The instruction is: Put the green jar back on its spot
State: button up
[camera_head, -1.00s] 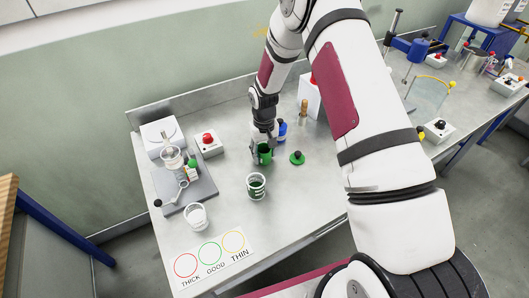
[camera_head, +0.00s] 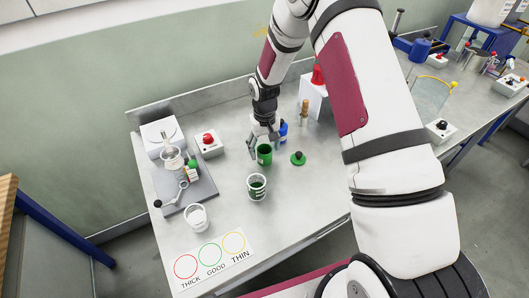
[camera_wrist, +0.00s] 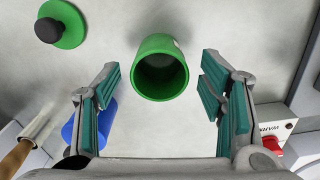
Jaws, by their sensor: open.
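The green jar (camera_head: 264,155) stands upright and lidless on the metal table. In the wrist view the open jar (camera_wrist: 160,70) lies just ahead of the fingers, between their lines, with clear space on both sides. My gripper (camera_head: 262,138) is open and empty, just above and behind the jar in the head view; its two teal-padded fingers (camera_wrist: 160,92) are spread wide. A green lid with a dark knob (camera_head: 298,158) lies on the table to the right of the jar; it also shows in the wrist view (camera_wrist: 68,25). No marked spot for the jar is clearly visible.
A cup of green liquid (camera_head: 257,187) stands in front of the jar, and a white cup (camera_head: 196,216) is farther left. A blue bottle (camera_head: 283,131) is close behind my gripper. A card with three rings (camera_head: 210,256) lies at the front edge. The right front table is clear.

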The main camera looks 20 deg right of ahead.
notch_tip(320, 180, up, 9)
jog(key=b, duration=0.1)
notch_tip(320, 180, up, 10)
jog(key=t, duration=0.1)
send_over(265, 149)
jog(key=s, duration=0.3)
jog(key=s+r+t, duration=0.2)
jog(key=s+r, duration=0.6)
jog(key=r, duration=0.4)
jog(key=s+r+t, duration=0.1)
jog(key=s+r, duration=0.2)
jog(key=s, duration=0.6)
jog(key=s+r+t, duration=0.1)
jog(key=s+r, duration=0.2)
jog(key=s, duration=0.6)
jog(key=shift+s+r+m+t, duration=0.25)
jog(key=shift+m+t, duration=0.05)
